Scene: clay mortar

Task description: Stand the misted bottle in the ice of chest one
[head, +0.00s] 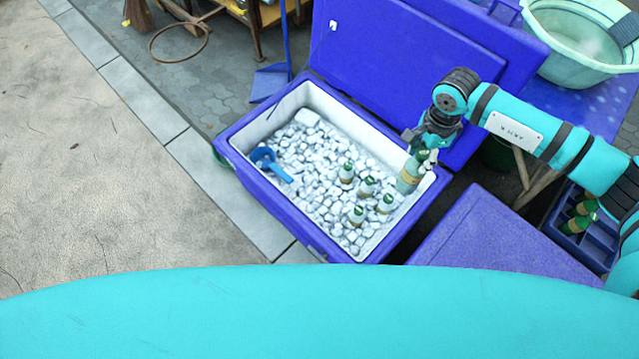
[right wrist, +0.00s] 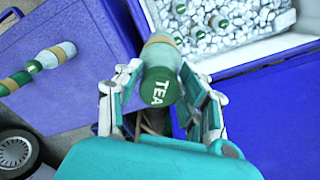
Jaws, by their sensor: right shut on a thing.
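The open purple chest (head: 232,150) has a white inside filled with ice (head: 318,160), and several green-capped bottles (head: 366,186) stand in the ice. My right gripper (head: 424,140) is shut on a pale green, cloudy bottle (head: 408,178) with a tan band. It holds the bottle roughly upright at the chest's right end; the height over the rim is unclear. In the right wrist view the bottle's green TEA cap (right wrist: 158,92) sits between the fingers (right wrist: 165,100), with the ice (right wrist: 232,22) up and to the right. My left gripper is not in view.
A blue scoop (head: 268,160) lies on the ice at left. The raised lid (head: 390,60) stands behind the chest. A closed purple chest (head: 500,240) is at right, beside a crate of bottles (head: 580,215). A pale green basin (head: 575,45) is behind. Left and middle ice has free room.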

